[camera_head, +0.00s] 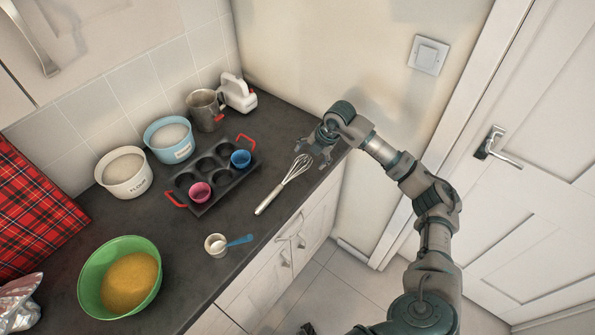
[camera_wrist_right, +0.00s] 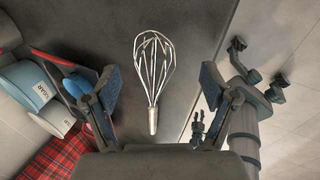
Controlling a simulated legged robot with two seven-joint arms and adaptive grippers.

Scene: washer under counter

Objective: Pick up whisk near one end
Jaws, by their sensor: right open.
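The whisk (camera_head: 284,184) lies on the dark counter near its front edge. Its wire loops (camera_head: 298,166) point toward the back right and its pale handle (camera_head: 265,203) toward the front left. My right gripper (camera_head: 312,156) is open and empty, just above and beside the wire end. In the right wrist view the whisk (camera_wrist_right: 153,70) shows between the two spread fingers (camera_wrist_right: 159,85) of this gripper, touching neither, with its wires at the top and its handle at the bottom. A small dark part at the bottom edge of the head view may be my left gripper; its jaws cannot be made out.
A muffin tray (camera_head: 205,172) with red handles and pink and blue cups is left of the whisk. Flour and sugar tubs, a metal jug (camera_head: 205,110) and a green bowl (camera_head: 92,280) stand farther left.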

